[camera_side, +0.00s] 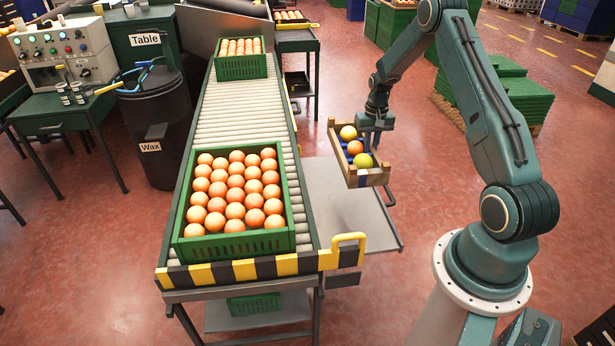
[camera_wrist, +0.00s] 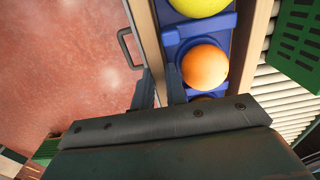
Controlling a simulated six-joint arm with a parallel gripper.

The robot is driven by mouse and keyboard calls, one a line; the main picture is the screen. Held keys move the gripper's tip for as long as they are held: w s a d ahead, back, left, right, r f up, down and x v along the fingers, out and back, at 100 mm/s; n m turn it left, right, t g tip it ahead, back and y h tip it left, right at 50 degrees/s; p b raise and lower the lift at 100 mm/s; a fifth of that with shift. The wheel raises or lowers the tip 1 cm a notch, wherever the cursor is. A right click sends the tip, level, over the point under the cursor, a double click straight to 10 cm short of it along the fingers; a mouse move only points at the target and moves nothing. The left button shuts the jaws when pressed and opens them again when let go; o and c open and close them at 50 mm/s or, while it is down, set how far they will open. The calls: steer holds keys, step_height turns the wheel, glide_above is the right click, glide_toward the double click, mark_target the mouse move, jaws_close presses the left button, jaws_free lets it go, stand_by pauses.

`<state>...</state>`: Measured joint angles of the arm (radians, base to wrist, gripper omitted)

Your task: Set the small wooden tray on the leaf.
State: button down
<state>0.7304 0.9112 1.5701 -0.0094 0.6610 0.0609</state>
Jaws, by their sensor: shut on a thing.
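The small wooden tray (camera_side: 374,179) has pale wooden walls and a blue insert with a yellow, an orange and a yellow-green fruit in a row. My gripper (camera_side: 372,126) is shut on its long side wall, right side in the side view. In the wrist view my gripper (camera_wrist: 160,88) has its fingers on either side of the tray's wall (camera_wrist: 144,30). The leaf (camera_side: 345,218) is a flat grey plate beside the conveyor, with a handle. The tray appears held above the leaf's far part, slightly tilted in the picture; the exact gap cannot be told.
The roller conveyor (camera_side: 236,118) runs left of the leaf. A green crate (camera_side: 240,245) of oranges stands on its near end, another (camera_side: 242,67) farther back. A yellow rail (camera_side: 349,238) rises at the conveyor's near right corner. The leaf's visible top is clear.

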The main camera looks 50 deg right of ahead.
steer(key=shift+s+d+f, duration=0.2)
steer(key=shift+s+d, duration=0.05)
steer(key=shift+s, duration=0.1)
steer(key=shift+f, duration=0.1)
step_height(320, 180, down, 16)
steer(key=shift+r, duration=0.1)
stand_by(0.4)
steer(key=shift+f, duration=1.95)
steer(key=shift+f, duration=0.15)
steer(key=c, duration=1.4)
jaws_free()
steer(key=shift+c, duration=0.2)
